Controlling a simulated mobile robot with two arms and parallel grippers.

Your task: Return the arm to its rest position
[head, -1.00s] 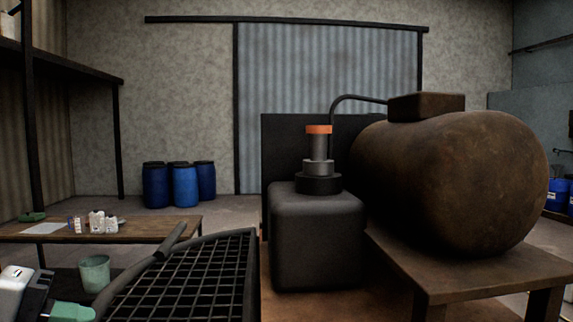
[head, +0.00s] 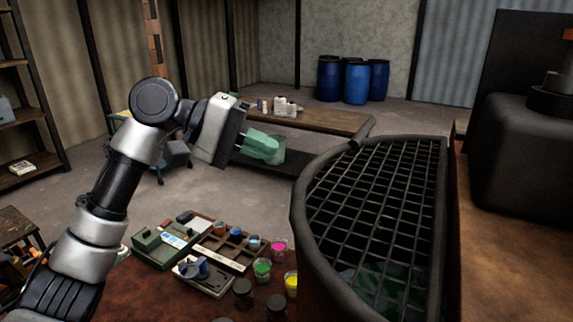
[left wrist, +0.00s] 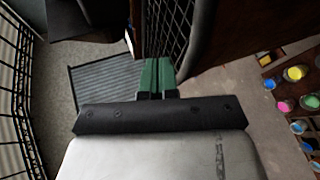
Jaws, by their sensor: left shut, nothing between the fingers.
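My left gripper (head: 264,147) is raised in the middle of the head view, with its green fingers pointing right toward the vat. In the left wrist view its green fingers (left wrist: 158,75) are together with nothing between them. My left arm comes up from the lower left, bent at the elbow. The gripper is apart from the vat with a grid cover (head: 375,200), which stands to its right. The grid also shows close to the fingers in the left wrist view (left wrist: 170,30). My right gripper is not in view.
Below the arm, a brown table holds a green box (head: 165,246), a compartment tray (head: 228,250) and several open paint pots, one pink (head: 279,246). A wooden bench (head: 325,118) stands behind the gripper. Blue barrels (head: 356,82) are at the back wall. Grey floor lies between.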

